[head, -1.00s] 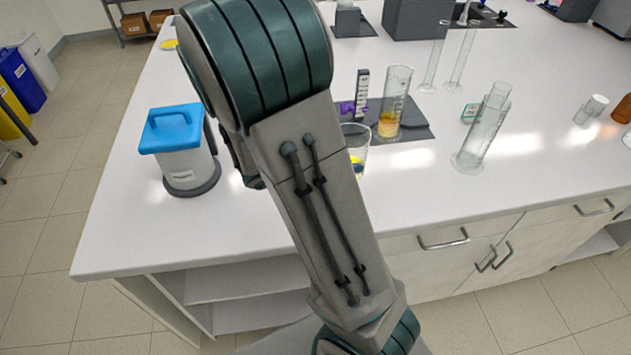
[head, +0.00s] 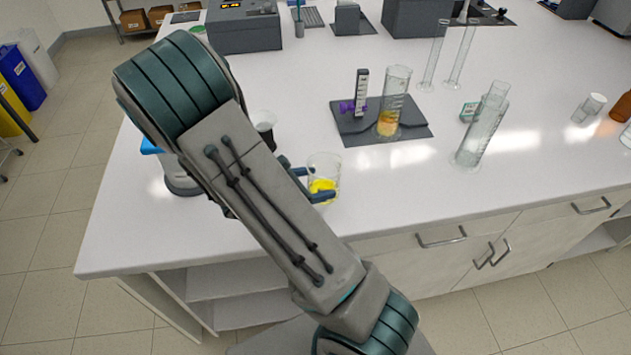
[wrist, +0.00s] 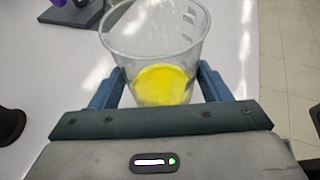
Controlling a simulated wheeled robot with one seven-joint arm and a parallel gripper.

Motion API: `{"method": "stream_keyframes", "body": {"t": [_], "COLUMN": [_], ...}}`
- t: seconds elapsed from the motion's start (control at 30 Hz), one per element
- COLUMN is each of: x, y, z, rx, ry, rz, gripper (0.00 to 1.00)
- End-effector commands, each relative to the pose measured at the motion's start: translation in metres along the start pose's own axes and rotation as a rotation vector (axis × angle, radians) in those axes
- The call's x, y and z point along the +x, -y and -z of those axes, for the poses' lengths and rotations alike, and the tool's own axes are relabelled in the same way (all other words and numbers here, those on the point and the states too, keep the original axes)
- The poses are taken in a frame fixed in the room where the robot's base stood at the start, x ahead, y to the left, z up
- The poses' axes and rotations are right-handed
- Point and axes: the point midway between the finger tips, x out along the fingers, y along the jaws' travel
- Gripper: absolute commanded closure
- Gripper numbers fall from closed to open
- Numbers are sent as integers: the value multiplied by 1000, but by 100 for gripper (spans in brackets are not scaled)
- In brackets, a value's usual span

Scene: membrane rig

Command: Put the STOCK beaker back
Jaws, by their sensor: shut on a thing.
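A clear beaker with yellow liquid (head: 323,184) is between the fingers of my gripper (head: 318,184), near the front of the bench. In the wrist view the beaker (wrist: 155,55) stands between the two blue fingers of my gripper (wrist: 154,88), which are shut on its sides. Its yellow contents show at the bottom. No STOCK label is readable on it. I cannot tell whether its base touches the bench.
A dark mat (head: 410,128) behind holds a membrane rig (head: 361,92) and a tall cylinder with amber liquid (head: 394,98). A tilted glass cylinder (head: 482,125) is to the right. A blue-lidded container (head: 181,178) is partly hidden behind my arm. Bare bench lies right of the beaker.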

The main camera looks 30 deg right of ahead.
Motion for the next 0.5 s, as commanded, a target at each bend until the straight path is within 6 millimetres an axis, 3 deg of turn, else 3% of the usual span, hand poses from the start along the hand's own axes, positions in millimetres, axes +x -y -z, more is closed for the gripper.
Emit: {"method": "stream_keyframes", "body": {"t": [0.33,0.37,0.4,0.5], "x": [2,1,1,1], "y": [0,0,0,0], "z": [4,3,3,3], "rx": [1,1,1,1], "ry": [0,0,0,0], "rz": [0,0,0,0], "gripper": [62,21,10,8]}}
